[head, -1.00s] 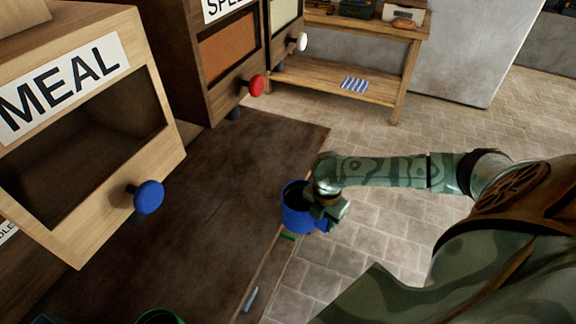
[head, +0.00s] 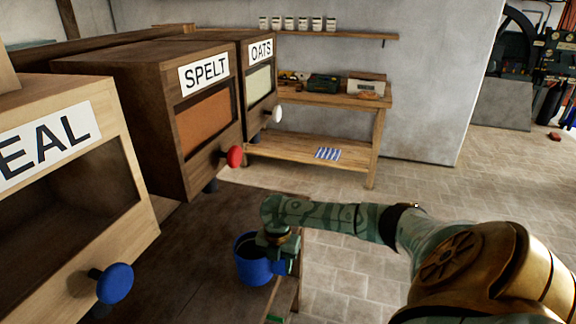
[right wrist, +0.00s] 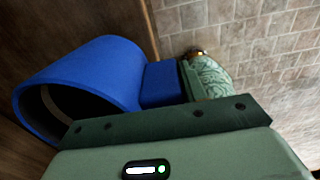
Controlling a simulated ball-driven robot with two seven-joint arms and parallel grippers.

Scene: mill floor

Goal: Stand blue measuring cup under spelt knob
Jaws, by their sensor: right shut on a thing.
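The blue measuring cup (head: 252,268) is upright at the right edge of the dark bench. My right gripper (head: 280,252) is shut on its block-like handle, on the cup's right side. In the right wrist view the cup (right wrist: 110,65) shows its round wall and open mouth, with the handle at the jaws (right wrist: 180,82). I cannot tell whether the cup touches the bench. The spelt bin (head: 150,110) has a red knob (head: 234,156), behind and left of the cup, with a dark spout (head: 211,186) low beside it. My left gripper is not in view.
The meal bin (head: 70,180) with a blue knob (head: 114,283) stands at the near left. The oats bin (head: 261,85) has a white knob (head: 275,113). The bench top (head: 190,240) is bare between cup and bins. A wooden shelf table (head: 340,100) stands behind.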

